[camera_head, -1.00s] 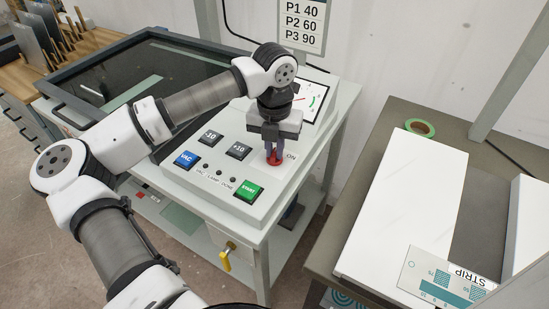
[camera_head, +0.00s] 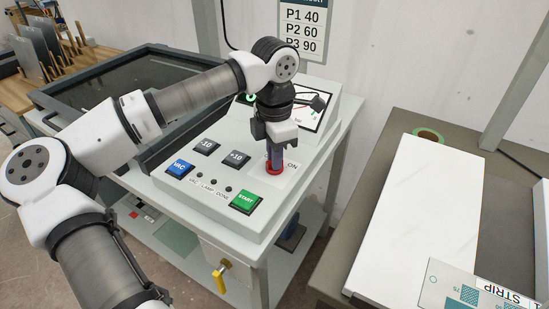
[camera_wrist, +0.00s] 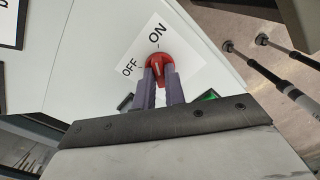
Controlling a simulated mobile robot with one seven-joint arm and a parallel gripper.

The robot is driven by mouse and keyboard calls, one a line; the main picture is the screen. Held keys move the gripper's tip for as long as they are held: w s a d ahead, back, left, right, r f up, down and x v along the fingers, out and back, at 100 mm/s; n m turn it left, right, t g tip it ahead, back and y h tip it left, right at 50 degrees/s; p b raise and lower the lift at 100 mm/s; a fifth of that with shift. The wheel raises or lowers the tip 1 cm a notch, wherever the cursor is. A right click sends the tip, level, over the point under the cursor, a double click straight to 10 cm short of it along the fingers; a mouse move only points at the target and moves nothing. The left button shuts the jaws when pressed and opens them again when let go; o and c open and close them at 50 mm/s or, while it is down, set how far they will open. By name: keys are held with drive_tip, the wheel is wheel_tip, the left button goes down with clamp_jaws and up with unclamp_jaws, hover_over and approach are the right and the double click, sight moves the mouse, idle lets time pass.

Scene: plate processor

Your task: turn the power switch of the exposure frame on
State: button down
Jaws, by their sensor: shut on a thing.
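The red power switch (camera_head: 275,168) is a round knob on the sloped grey panel of the exposure frame (camera_head: 232,222). My gripper (camera_head: 275,160) points down at the panel and is shut on the knob. In the wrist view both purple fingers of my gripper (camera_wrist: 160,84) lie along either side of the knob's grip. The fingers hide part of the knob, and its exact setting is hard to tell, though it appears turned towards ON.
Blue VAC (camera_head: 179,168), black -10 (camera_head: 206,147) and +10 (camera_head: 237,158), and green START (camera_head: 245,202) buttons lie left of and in front of the knob. A gauge (camera_head: 308,110) stands behind. A bench with a white panel (camera_head: 415,205) is at the right.

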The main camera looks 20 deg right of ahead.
drive_tip(key=shift+m, duration=0.8)
drive_tip(key=c, duration=1.5)
unclamp_jaws()
drive_tip(key=shift+o, duration=0.2)
wheel_tip(320, 180, up, 14)
